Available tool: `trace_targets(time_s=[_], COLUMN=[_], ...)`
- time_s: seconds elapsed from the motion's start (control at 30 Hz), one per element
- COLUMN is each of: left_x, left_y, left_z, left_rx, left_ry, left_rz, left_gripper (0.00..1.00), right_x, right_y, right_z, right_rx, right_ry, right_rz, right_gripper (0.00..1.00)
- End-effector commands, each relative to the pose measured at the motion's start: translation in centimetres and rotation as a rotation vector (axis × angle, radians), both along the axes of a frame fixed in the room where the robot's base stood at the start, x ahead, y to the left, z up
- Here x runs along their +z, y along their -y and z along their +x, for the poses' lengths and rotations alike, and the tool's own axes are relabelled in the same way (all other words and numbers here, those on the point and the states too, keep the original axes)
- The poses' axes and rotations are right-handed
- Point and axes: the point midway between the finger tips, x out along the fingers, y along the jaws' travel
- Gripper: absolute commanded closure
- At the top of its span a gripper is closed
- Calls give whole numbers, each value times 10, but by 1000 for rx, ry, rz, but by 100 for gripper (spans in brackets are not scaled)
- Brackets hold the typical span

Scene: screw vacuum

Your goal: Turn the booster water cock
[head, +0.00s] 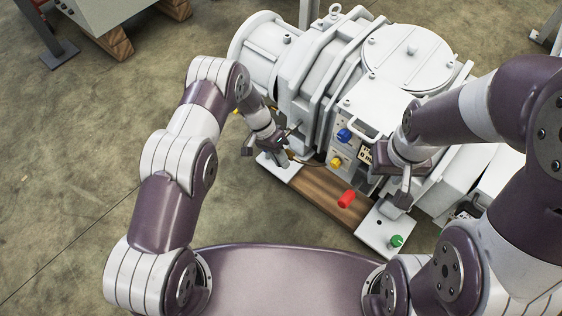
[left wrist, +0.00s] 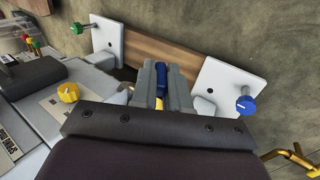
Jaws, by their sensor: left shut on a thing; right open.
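My left gripper (head: 288,138) is beside the left front of the pale grey pump (head: 310,75). In the left wrist view its two grey fingers (left wrist: 161,88) are shut on a small blue part (left wrist: 161,72), likely a cock handle. The fingers hide most of it, and no label shows which cock it is. My right gripper (head: 404,188) is open and empty above the right white plate (head: 376,238).
Another blue knob (left wrist: 245,105) is close to the left fingers. A wooden board (head: 318,188) joins the plates.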

Motion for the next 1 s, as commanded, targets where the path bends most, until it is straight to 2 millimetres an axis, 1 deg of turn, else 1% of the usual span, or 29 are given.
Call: trace_targets(time_s=[0.03, 0.2, 0.73, 0.77, 0.8, 0.83, 1.0], left_x=[-4, -3, -2, -2, -2, -2, -1], left_y=[-1, -2, -2, -2, -2, -2, -2], left_z=[-1, -1, -3, -3, -3, -2, -1], left_rx=[-1, -1, -3, -3, -3, -3, -2], left_ry=[-14, -47, -66, -66, -65, -65, -62], left_rz=[-14, -56, -76, -76, -75, -75, -76], left_gripper=[100, 100, 100, 79, 66, 60, 60], right_x=[-6, -11, -12, -12, -12, -12, -12], right_y=[0, 0, 0, 0, 0, 0, 0], right_z=[0, 0, 0, 0, 0, 0, 0], right_rx=[0, 0, 0, 0, 0, 0, 0], right_ry=[0, 0, 0, 0, 0, 0, 0], right_rz=[0, 0, 0, 0, 0, 0, 0], right_gripper=[57, 57, 57, 57, 57, 57, 57])
